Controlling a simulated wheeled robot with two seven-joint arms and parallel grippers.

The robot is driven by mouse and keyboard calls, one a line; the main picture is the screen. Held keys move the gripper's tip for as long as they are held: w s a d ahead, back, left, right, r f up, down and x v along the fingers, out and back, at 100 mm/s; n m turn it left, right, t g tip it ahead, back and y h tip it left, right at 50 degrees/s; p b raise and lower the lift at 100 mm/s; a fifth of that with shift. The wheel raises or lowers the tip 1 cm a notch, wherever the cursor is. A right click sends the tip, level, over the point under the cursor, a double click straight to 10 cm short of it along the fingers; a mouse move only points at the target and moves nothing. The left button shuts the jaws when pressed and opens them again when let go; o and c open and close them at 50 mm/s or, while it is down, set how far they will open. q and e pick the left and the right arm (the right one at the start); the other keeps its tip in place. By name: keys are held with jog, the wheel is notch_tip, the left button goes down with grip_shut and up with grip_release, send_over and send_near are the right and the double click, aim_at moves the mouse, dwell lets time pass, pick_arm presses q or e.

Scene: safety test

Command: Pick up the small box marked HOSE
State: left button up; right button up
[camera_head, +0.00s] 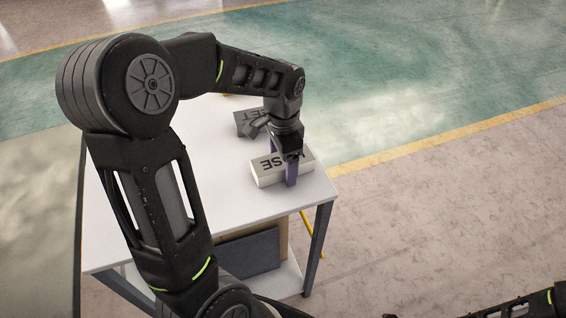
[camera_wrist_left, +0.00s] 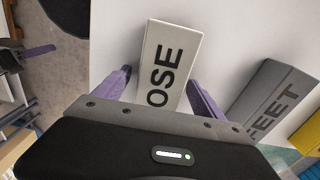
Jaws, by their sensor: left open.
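The small white box marked HOSE (camera_head: 267,173) lies on the white table near its right corner. In the left wrist view, the box (camera_wrist_left: 172,58) shows the letters OSE, and its near end is hidden by my gripper body. My left gripper (camera_head: 289,162) is above and around the box. Its purple fingers are open, one on each side of the box in the left wrist view (camera_wrist_left: 158,86). A gap shows beside the fingers there, but I cannot tell whether either touches. A dark part with a purple finger, seemingly my right gripper (camera_wrist_left: 38,50), shows at the left edge.
A grey box marked FEET (camera_wrist_left: 272,98) lies close by; it is partly behind my gripper in the head view (camera_head: 243,120). A yellow item (camera_wrist_left: 309,138) is beyond it. The white table top (camera_head: 232,215) is clear towards the front left.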

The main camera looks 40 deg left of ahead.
dwell(0.6)
pick_arm(q)
jog(key=c, duration=1.6)
jog(key=shift+o, duration=0.2)
notch_tip(320, 180, up, 10)
jog(key=shift+b, duration=0.4)
